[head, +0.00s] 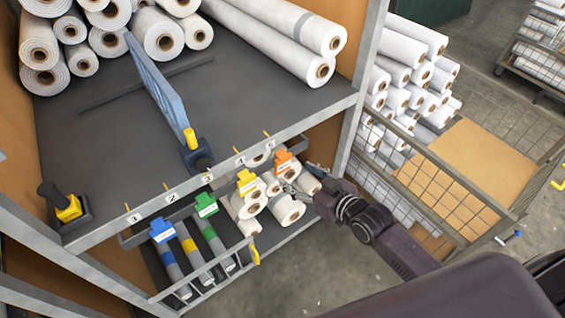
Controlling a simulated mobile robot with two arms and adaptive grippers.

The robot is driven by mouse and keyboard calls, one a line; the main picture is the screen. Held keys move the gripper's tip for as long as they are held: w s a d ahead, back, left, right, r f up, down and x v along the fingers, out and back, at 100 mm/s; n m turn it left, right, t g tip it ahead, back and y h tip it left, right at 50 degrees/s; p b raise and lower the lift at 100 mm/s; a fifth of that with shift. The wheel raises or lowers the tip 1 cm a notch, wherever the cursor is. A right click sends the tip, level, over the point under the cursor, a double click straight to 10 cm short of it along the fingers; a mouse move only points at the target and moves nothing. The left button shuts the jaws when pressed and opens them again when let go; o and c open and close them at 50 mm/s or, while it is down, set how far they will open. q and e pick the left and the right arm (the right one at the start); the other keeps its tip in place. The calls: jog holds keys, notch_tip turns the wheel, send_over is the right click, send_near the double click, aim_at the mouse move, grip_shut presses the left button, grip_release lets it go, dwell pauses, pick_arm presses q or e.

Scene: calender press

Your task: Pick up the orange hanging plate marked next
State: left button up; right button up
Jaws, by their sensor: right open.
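The orange hanging plate (288,163) hangs at the right end of the row of plates, below the shelf's front edge. Any marking on it is too small to read. My right gripper (302,179) is open and comes in from the right, with its fingers just below and to the right of the orange plate. No plate shows between the fingers, and I cannot tell whether they touch it. My left gripper is not in view.
Yellow (246,182), green (206,205) and blue (163,230) plates hang further left. White rolls (286,209) lie behind the gripper. The shelf edge with number labels (171,197) runs above.

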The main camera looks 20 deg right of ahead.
aim_at(284, 167)
jog(key=shift+f+p+x, duration=0.2)
jog(key=shift+p+x, duration=0.05)
jog(key=shift+x, duration=1.4)
jog(key=shift+f+p+x, duration=0.15)
jog(key=shift+p+x, duration=0.05)
jog(key=shift+x, duration=1.45)
jog(key=shift+s+d, duration=0.15)
jog(key=shift+s, duration=0.05)
jog(key=c, duration=1.1)
jog(key=shift+r, duration=0.1)
